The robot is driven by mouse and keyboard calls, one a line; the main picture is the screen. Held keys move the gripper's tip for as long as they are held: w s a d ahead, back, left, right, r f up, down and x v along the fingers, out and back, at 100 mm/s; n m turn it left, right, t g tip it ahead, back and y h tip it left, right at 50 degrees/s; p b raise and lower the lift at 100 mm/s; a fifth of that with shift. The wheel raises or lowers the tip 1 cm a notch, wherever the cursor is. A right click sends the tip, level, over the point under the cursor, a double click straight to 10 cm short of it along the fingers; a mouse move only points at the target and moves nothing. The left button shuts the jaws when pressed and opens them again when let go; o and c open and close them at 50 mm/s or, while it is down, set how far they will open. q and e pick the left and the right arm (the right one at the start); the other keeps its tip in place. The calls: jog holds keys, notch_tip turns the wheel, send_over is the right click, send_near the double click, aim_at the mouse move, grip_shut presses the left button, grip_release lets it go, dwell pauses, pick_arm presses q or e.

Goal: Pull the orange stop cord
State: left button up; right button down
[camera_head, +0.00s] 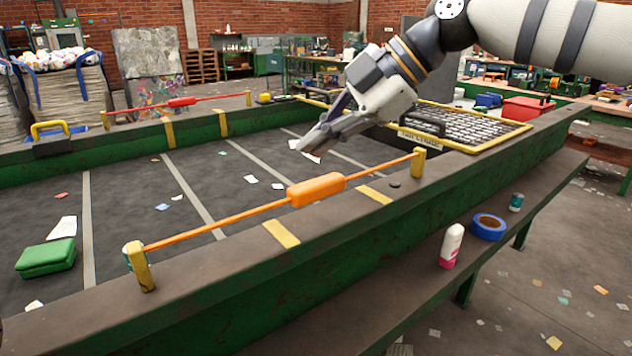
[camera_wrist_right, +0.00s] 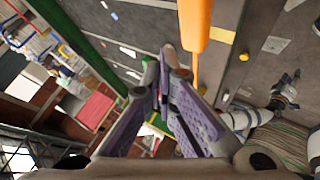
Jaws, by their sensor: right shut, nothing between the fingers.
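The orange stop cord (camera_head: 221,222) runs between two yellow posts along the near wall of the belt. Its thick orange handle (camera_head: 317,189) sits near mid-span. My right gripper (camera_head: 308,146) comes in from the upper right, its fingers shut and empty. In the head view it appears above the handle and apart from it. In the right wrist view the orange handle (camera_wrist_right: 197,24) shows at the top, just right of the closed fingertips (camera_wrist_right: 168,68).
A red cord with a red handle (camera_head: 183,102) spans the far wall. A green case (camera_head: 46,258) and paper scraps lie on the belt. A yellow-framed grate (camera_head: 462,124) stands at the right end. A bottle (camera_head: 452,246) and blue tape (camera_head: 489,227) rest on the near ledge.

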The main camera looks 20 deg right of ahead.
aim_at(315, 183)
jog(key=shift+f, duration=1.35)
dwell(0.4)
jog(key=shift+f, duration=0.3)
pick_arm(q)
jog(key=shift+w+r, duration=0.1)
pick_arm(e)
jog(key=shift+f, duration=1.8)
dwell(1.0)
jog(key=shift+r+p, duration=0.45)
jog(key=shift+r, duration=1.6)
pick_arm(q)
jog(key=shift+w+r+t, duration=0.3)
jog(key=shift+w+r, duration=0.15)
jog(key=shift+w, duration=0.05)
pick_arm(e)
jog(key=shift+r, duration=0.1)
